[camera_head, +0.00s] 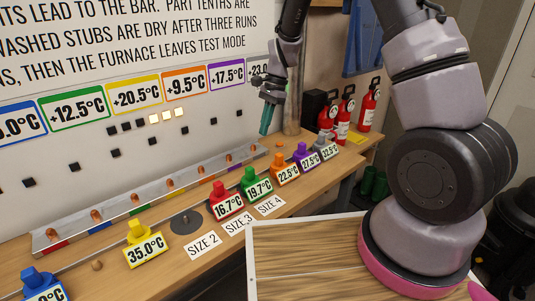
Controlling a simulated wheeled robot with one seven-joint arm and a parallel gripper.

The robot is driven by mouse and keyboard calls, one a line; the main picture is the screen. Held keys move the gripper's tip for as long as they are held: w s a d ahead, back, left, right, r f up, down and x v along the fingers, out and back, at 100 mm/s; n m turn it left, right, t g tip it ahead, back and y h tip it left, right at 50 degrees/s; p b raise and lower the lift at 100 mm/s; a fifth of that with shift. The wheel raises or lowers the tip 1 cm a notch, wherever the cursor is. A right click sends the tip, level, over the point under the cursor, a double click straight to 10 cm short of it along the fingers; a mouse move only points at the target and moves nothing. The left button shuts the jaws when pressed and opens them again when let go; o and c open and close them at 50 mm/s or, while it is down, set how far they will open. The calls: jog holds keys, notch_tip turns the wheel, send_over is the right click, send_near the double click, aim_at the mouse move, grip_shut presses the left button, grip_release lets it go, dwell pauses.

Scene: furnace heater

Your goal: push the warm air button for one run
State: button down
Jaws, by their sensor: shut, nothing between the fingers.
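No button in the head view carries a readable warm air label, so I cannot tell which thing is the warm air button. A dark round disc (186,222) with a small raised middle lies on the workbench between the yellow 35.0°C stub (138,232) and the red 16.7°C stub (219,190). My gripper (265,121) hangs with its teal fingers pointing down, above the back of the bench near the wall. It is shut and empty, apart from the stubs and the disc.
A metal bar (150,206) with copper pegs and coloured segments runs along the wall. Green (250,175), orange (278,163) and purple (301,152) stubs stand along the bench. Black and lit squares (166,115) dot the wall. Fire extinguishers (344,115) stand behind on the right.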

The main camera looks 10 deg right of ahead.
aim_at(280, 143)
jog(key=w+d+t+h, duration=0.1)
jog(key=w+d, duration=0.3)
jog(key=w, duration=0.4)
jog(key=w+d+h, duration=0.2)
jog(key=w+d, duration=0.2)
jog(key=w, duration=0.5)
jog(key=shift+r+t, duration=0.35)
jog(key=shift+t, duration=0.05)
notch_tip(280, 143, down, 14)
jog(key=shift+f, duration=0.1)
